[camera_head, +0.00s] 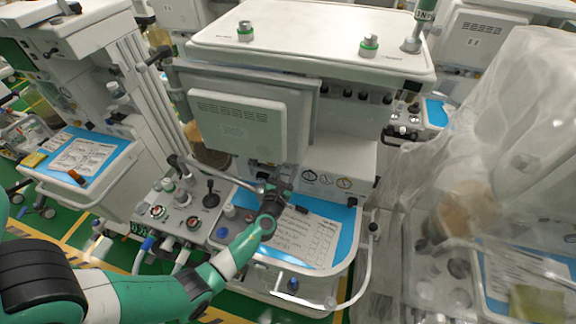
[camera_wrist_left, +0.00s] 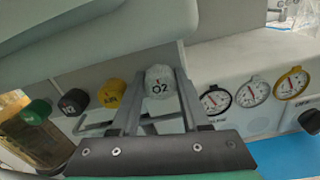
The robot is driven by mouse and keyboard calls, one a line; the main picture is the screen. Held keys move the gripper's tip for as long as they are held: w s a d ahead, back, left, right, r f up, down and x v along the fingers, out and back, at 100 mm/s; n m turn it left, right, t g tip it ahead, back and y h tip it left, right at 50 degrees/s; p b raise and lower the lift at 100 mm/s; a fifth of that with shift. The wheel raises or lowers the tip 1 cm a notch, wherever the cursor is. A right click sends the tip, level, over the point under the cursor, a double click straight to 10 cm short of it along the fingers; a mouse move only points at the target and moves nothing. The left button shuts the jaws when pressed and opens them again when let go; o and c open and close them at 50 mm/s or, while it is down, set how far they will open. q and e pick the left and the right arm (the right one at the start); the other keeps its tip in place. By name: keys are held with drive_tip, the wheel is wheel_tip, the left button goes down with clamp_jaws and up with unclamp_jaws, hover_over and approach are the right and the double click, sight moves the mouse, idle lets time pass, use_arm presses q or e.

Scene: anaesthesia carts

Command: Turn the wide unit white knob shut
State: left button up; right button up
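The white knob (camera_wrist_left: 159,84), marked O2, is on the middle cart's panel (camera_wrist_left: 137,65) in the left wrist view. In the head view it is hidden by the grey screen housing (camera_head: 247,122) and my arm. My left gripper (camera_head: 281,178) reaches under that housing. In the left wrist view the left gripper (camera_wrist_left: 160,76) is open, one finger on each side of the white knob. I cannot tell whether the fingers touch it. My right gripper is in neither view.
Yellow (camera_wrist_left: 111,93), black (camera_wrist_left: 73,101) and green (camera_wrist_left: 36,112) knobs sit left of the white knob. Several gauges (camera_wrist_left: 215,99) are to its right. The housing's edge hangs close above. Papers (camera_head: 300,240) lie on the blue work surface (camera_head: 347,217) below.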

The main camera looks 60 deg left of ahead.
use_arm(q)
drive_tip(key=shift+o, duration=0.6)
drive_tip(key=shift+s+d, duration=0.15)
drive_tip(key=shift+d, duration=0.05)
drive_tip(key=p+v, duration=0.2)
drive_tip(key=v, duration=0.9)
